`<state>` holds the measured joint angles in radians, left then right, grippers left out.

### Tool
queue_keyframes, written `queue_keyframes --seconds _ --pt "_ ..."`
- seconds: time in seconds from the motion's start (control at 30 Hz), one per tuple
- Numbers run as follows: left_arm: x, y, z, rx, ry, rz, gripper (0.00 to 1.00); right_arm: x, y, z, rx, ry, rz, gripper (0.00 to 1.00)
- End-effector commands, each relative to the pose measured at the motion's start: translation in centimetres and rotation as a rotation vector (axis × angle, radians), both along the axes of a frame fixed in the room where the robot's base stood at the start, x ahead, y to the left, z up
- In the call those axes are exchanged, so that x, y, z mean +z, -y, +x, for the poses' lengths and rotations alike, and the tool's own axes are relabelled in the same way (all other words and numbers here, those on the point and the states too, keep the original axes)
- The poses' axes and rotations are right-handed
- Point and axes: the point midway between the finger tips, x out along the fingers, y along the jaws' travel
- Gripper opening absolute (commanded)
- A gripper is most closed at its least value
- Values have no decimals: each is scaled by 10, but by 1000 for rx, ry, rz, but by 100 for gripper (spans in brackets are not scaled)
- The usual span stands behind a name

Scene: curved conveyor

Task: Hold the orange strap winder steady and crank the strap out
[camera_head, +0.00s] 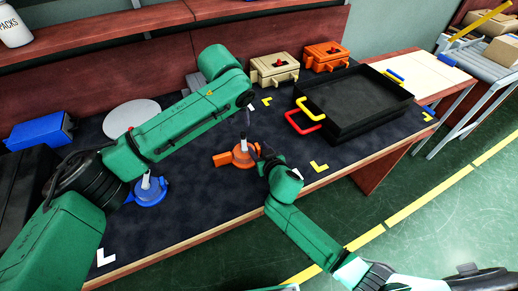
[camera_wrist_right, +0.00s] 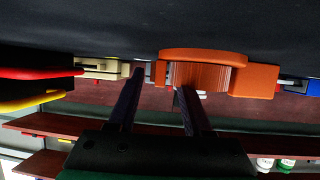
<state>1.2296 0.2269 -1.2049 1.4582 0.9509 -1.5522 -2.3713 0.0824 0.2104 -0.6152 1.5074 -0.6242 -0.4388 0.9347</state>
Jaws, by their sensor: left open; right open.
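The orange strap winder (camera_head: 240,157) sits on the dark mat near the table's middle, with a pale upright crank handle on top and a block at its left side. My left gripper (camera_head: 246,120) is just above and behind it, pointing down, open and empty. My right gripper (camera_head: 261,154) is low at the winder's right side, open. In the right wrist view, which is upside down, my right gripper's (camera_wrist_right: 160,83) fingers are apart and point at the winder (camera_wrist_right: 205,57). Its ribbed core shows near the right-hand finger. I cannot tell whether they touch. The strap is not clearly visible.
A blue winder (camera_head: 150,192) stands left, partly behind my left arm. A black tray (camera_head: 355,103) with red and yellow handles lies right. Beige (camera_head: 273,69) and orange (camera_head: 325,56) boxes stand behind. A grey disc (camera_head: 131,116) and blue box (camera_head: 40,131) are at the left.

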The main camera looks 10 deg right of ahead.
Motion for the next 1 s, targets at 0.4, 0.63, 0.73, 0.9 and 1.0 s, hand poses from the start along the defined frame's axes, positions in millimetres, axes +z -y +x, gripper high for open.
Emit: queue_keyframes --seconds 0.4,0.63,0.73,0.9,1.0 --pt "0 0 0 0 0 0 50 0 0 0 0 0 0 0" --pt "0 0 0 0 0 0 50 0 0 0 0 0 0 0" --pt "0 0 0 0 0 0 50 0 0 0 0 0 0 0" --pt "0 0 0 0 0 0 50 0 0 0 0 0 0 0" --pt "0 0 0 0 0 0 50 0 0 0 0 0 0 0"
